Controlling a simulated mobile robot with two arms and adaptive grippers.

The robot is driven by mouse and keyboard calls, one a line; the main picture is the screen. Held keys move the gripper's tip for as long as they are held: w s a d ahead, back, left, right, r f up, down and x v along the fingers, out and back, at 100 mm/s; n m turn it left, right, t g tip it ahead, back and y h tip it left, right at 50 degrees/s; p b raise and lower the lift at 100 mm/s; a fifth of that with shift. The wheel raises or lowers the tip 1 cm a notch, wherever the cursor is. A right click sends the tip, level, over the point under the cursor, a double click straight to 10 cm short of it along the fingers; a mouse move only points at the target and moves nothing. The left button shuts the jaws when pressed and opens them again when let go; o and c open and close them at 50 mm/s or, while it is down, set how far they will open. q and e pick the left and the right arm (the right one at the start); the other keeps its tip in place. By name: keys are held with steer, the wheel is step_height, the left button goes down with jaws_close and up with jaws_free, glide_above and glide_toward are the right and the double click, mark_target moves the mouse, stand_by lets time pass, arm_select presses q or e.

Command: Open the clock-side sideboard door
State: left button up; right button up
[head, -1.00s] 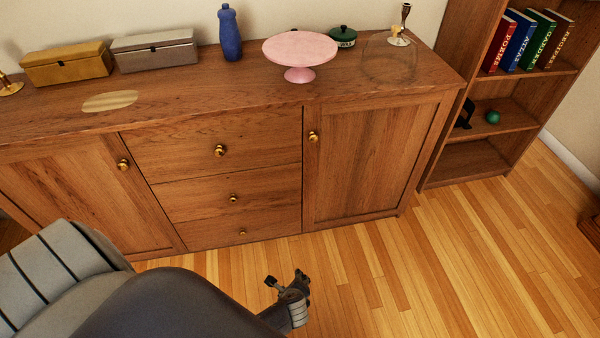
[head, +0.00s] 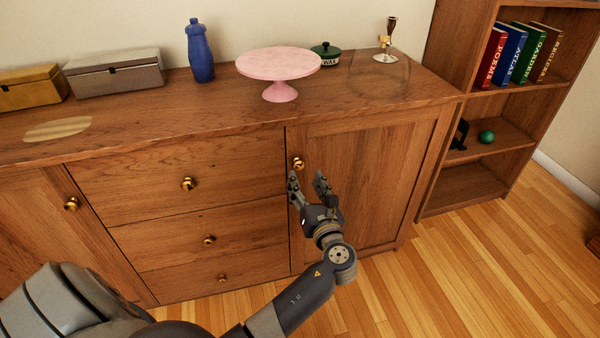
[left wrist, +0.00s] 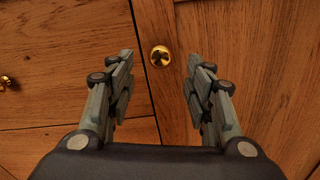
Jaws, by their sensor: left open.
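The sideboard's right door (head: 365,180) is shut, with a round brass knob (head: 298,163) near its upper left edge. The sideboard's left door (head: 40,220) also looks shut, with a brass knob (head: 72,204). No clock shows in these views. My left gripper (head: 307,179) is open and empty in front of the right door, just below its knob in the head view. In the left wrist view the knob (left wrist: 160,56) shows between the two spread fingertips, a little beyond them and apart from them. My right gripper is not in view.
Shut drawers (head: 190,185) with brass knobs lie left of the right door. On top stand a pink cake stand (head: 279,64), a blue bottle (head: 200,52), a green-lidded pot (head: 325,54), a candlestick (head: 388,42) and boxes. A bookshelf (head: 470,185) stands right. The floor ahead is clear.

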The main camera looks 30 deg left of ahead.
mark_target(299, 168)
arm_select(q)
steer(key=x, duration=0.6)
steer(key=shift+b, duration=0.4)
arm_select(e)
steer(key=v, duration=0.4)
arm_select(q)
jaws_close()
